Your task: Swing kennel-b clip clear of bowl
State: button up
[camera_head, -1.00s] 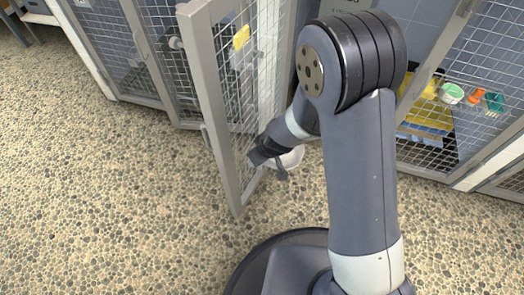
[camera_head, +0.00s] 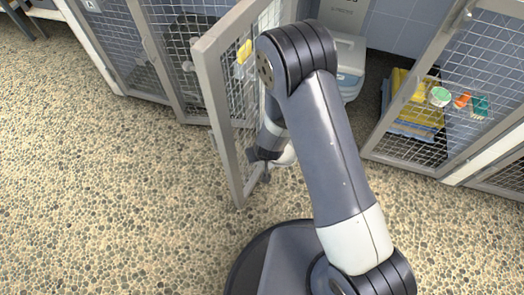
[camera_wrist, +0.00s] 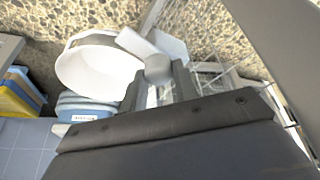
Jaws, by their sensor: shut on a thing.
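The clip (camera_wrist: 158,67) shows in the wrist view as a grey round hub with a pale flat lever (camera_wrist: 137,43). My gripper (camera_wrist: 160,92) is shut on the clip's hub. The lever reaches over the right rim of a white bowl (camera_wrist: 82,70); I cannot tell whether it touches. In the head view my gripper (camera_head: 260,160) is low beside the open mesh kennel door (camera_head: 219,110). The bowl (camera_head: 286,155) shows there partly behind my arm, close to the door. The clip is too small to make out clearly in that view.
Another mesh door (camera_head: 420,85) stands at the right, with a green-and-white tub (camera_head: 440,96) and folded yellow towels (camera_head: 418,110) seen there. The pebbled floor (camera_head: 100,200) at left is clear.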

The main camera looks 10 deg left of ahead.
dwell(0.3)
jog(key=o, duration=1)
jog(key=shift+c, duration=0.2)
jog(key=p+v, duration=0.5)
jog(key=v, duration=0.6)
jog(key=shift+f, duration=0.15)
